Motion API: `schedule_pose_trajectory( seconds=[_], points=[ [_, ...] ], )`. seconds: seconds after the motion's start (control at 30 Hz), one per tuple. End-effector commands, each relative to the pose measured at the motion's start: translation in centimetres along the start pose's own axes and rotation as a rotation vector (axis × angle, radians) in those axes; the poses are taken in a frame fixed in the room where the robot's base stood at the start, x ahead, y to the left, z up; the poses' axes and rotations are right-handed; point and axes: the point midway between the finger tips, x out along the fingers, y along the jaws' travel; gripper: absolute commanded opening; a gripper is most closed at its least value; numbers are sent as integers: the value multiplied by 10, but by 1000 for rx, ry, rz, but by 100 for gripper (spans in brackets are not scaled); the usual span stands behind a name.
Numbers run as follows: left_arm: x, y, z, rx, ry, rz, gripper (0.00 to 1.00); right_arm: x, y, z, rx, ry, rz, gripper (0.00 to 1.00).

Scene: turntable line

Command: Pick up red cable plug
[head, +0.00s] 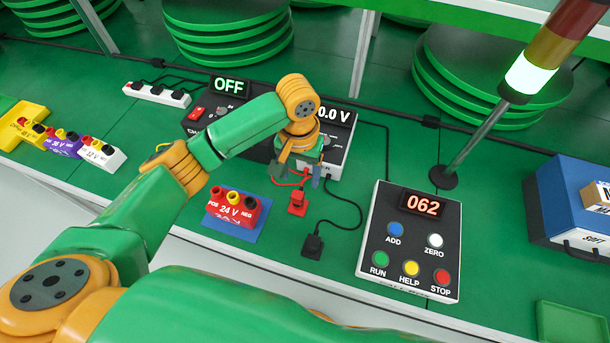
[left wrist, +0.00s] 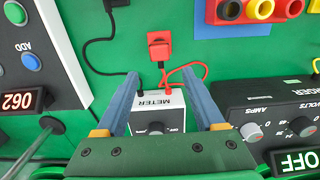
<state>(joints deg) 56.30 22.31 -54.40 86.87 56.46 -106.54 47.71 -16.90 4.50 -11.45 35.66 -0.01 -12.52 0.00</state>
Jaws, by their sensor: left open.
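The red cable plug (head: 298,203) lies on the green bench, with a red cable running from it to the meter (head: 338,146). In the left wrist view the plug (left wrist: 159,46) shows just beyond the fingertips, roughly centred between them. My left gripper (head: 300,177) is open and empty, pointing down above the bench near the meter's front. It also shows in the left wrist view (left wrist: 160,76), its two blue fingers spread to either side of the meter face. The fingers do not touch the plug. My right gripper is not in view.
A black cable plug (head: 312,244) lies in front of the red one. A red 24 V battery block (head: 233,209) sits on a blue mat (head: 211,222) to the left. A button box (head: 409,243) stands to the right. Green discs (head: 230,40) are stacked behind.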

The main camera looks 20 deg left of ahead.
Motion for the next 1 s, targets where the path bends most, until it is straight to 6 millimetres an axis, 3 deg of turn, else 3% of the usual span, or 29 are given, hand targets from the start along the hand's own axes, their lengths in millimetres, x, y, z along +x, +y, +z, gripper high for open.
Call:
schedule_pose_trajectory(
  seconds=[0.33,0.6,0.67,0.87,0.9,1.0],
  points=[
    [60,-2,5,0,-3,-2,70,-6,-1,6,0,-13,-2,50],
    [69,-2,5,3,1,-1,70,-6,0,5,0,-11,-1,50],
    [69,-2,5,2,1,-1,60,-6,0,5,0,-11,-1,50],
    [68,-2,5,2,1,-1,6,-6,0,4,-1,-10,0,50],
    [68,-2,5,2,1,-1,0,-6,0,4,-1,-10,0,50],
    [68,-2,4,2,1,-1,0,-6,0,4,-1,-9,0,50]
  ],
)
